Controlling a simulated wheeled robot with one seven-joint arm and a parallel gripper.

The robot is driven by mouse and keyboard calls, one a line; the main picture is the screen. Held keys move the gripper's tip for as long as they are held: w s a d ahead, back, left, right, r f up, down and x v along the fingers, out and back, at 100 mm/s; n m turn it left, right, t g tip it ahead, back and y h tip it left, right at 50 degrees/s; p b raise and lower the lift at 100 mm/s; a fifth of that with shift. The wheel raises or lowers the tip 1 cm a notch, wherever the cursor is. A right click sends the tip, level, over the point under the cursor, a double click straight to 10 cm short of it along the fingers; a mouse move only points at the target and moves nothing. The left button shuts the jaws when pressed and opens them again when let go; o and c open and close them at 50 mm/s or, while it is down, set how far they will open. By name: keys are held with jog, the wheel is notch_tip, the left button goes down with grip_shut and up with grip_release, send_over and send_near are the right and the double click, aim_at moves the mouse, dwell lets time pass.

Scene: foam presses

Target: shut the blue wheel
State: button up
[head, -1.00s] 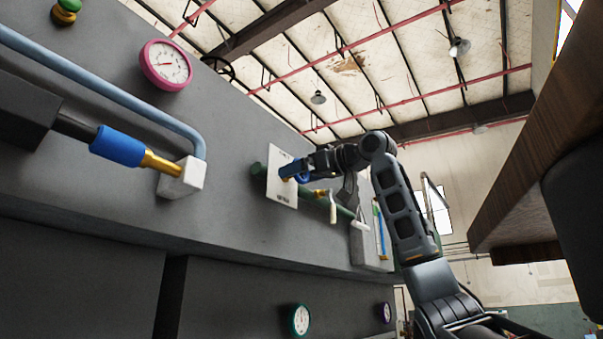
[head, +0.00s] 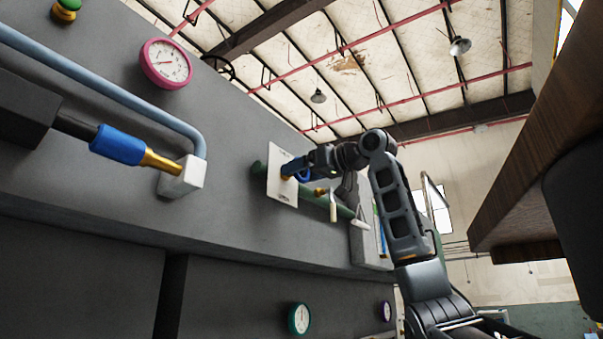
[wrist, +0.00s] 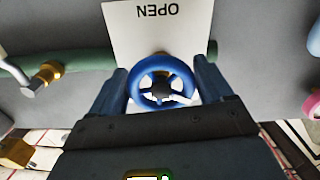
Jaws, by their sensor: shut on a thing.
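The blue wheel (wrist: 183,68) sits in the middle of the wrist view, in front of a white plate (wrist: 140,22) that reads OPEN, upside down in that view. My gripper (wrist: 163,88) has one finger on each side of the wheel and is shut on its rim. In the head view the wheel (head: 304,174) is a small blue patch, mostly hidden by my gripper (head: 294,168). The white plate (head: 280,190) stands behind it on the grey press.
A green pipe (head: 325,200) runs behind the plate, with a brass fitting and pale-handled lever (head: 333,208) to its right. A pink gauge (head: 166,64) and a blue-sleeved rod (head: 118,146) are to the left. A wooden surface (head: 530,150) overhangs at right.

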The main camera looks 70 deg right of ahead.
jog(key=m, duration=0.6)
jog(key=shift+a, duration=0.2)
jog(key=m, duration=0.6)
jog(key=shift+r+m, duration=0.2)
jog(key=shift+m, duration=0.1)
jog(key=o, duration=1)
jog(key=shift+c, duration=0.2)
jog(key=b+v, duration=0.3)
jog(key=v, duration=0.4)
jog(key=shift+s+a, duration=0.15)
jog(key=shift+s, duration=0.25)
